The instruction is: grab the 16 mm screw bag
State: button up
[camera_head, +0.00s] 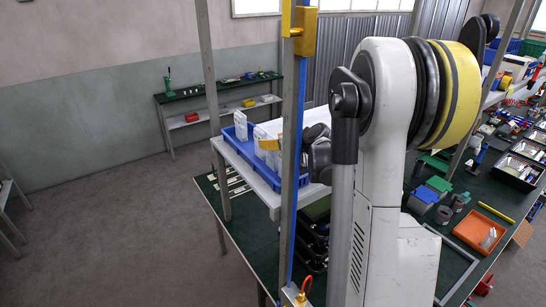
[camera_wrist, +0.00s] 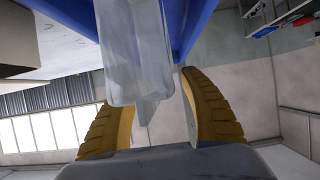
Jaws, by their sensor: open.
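A blue tray (camera_head: 231,140) with several clear, whitish bags stands on a raised white shelf in the head view. One bag (camera_head: 241,124) stands upright at the tray's left; another pale bag (camera_head: 261,133) is beside my gripper's yellow finger. In the wrist view my gripper (camera_wrist: 150,92) is open, with its two ribbed yellow fingers apart. A translucent bag (camera_wrist: 128,60) shows between and beyond the fingers, in front of the blue tray wall (camera_wrist: 188,22). No size label is legible, and whether the fingers touch the bag cannot be told.
A yellow-capped metal post (camera_head: 290,120) stands in front of the tray and partly hides my gripper. Below the shelf is a green bench (camera_head: 235,222) with dark parts. An orange tray (camera_head: 480,230) and several boxes lie on the right bench. The left floor is clear.

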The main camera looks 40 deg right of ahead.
jog(key=shift+s, duration=0.1)
grip_shut()
jog(key=shift+r, duration=0.1)
